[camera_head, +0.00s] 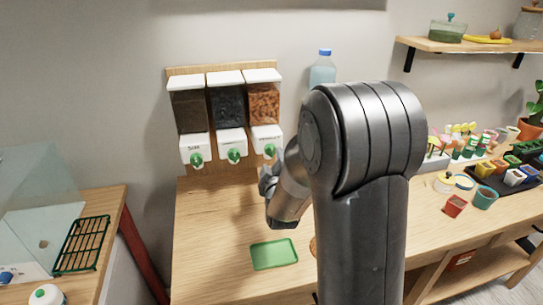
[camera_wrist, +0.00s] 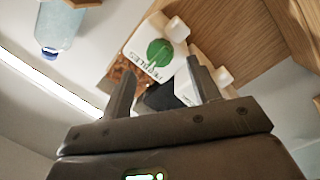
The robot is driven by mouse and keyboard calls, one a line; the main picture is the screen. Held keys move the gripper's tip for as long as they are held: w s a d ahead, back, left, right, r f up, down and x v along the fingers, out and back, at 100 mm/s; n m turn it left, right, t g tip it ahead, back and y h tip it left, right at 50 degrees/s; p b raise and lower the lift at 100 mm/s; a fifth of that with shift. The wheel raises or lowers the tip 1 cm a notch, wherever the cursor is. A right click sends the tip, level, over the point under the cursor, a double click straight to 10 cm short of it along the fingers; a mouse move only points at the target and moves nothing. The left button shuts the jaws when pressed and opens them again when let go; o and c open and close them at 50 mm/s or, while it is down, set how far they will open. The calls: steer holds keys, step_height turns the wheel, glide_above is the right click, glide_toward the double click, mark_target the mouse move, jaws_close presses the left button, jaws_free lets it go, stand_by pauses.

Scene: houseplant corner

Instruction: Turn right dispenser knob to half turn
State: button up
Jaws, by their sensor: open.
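Three dispensers hang side by side on a wooden board on the wall. The right dispenser (camera_head: 263,104) has orange-brown contents and a white front with a green knob (camera_head: 269,151). In the wrist view this round green knob (camera_wrist: 160,52) sits on a white face with printed lettering, just past my fingertips and roughly in line with the gap between them. My gripper (camera_head: 268,178) is below the right dispenser, partly hidden by my arm. Its two fingers (camera_wrist: 161,70) are spread with nothing held between them. The other two dispensers have green knobs too, at the left (camera_head: 196,160) and middle (camera_head: 234,156).
A blue-capped bottle (camera_head: 322,70) stands right of the dispensers, behind my arm. A green tray (camera_head: 274,254) lies on the wooden bench (camera_head: 215,220) below. Small pots (camera_head: 485,198) crowd the bench's right side. The bench's left part is clear.

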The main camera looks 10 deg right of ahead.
mark_target(271, 154)
steer(key=shift+w+d, duration=0.15)
steer(key=shift+w, duration=0.8)
steer(key=shift+w+d, duration=0.1)
steer(key=shift+w, duration=0.85)
steer(key=shift+c, duration=0.5)
steer(key=c, duration=0.9)
